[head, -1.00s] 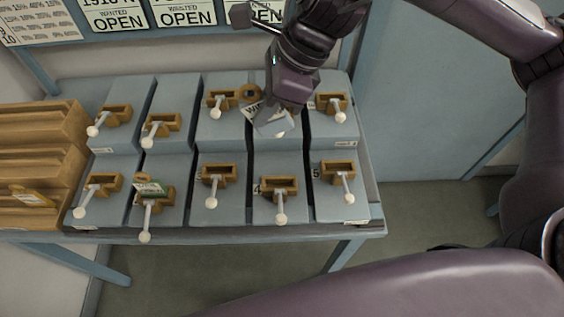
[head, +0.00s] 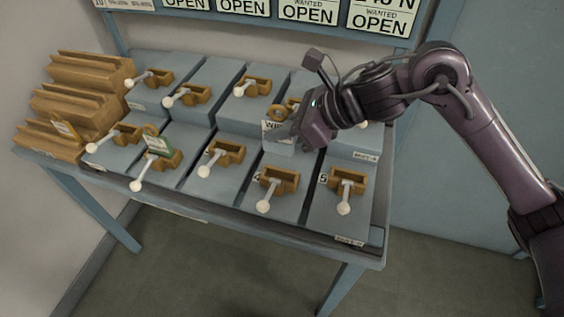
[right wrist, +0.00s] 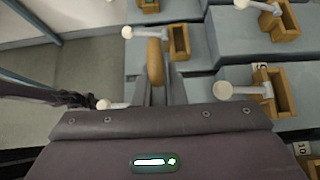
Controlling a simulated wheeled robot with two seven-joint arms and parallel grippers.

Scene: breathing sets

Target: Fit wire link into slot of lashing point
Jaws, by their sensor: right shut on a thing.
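The wire link is a brass ring (head: 275,114) with a white tag (head: 273,131) whose visible letters start "WI". My right gripper (head: 290,134) is shut on it and holds it at the back row. The ring is beside the fourth back-row lashing point (head: 292,104), a brass slotted block partly hidden by my gripper. I cannot tell whether they touch. In the right wrist view the ring shows nearly edge-on (right wrist: 155,62), beyond my fingers and left of a brass slot block (right wrist: 179,41). My left gripper is not in view.
More lashing points with white-knobbed levers stand on grey stepped blocks, such as the third back one (head: 253,88) and front ones (head: 278,180), (head: 347,181). A green tag (head: 158,143) sits at a front one.

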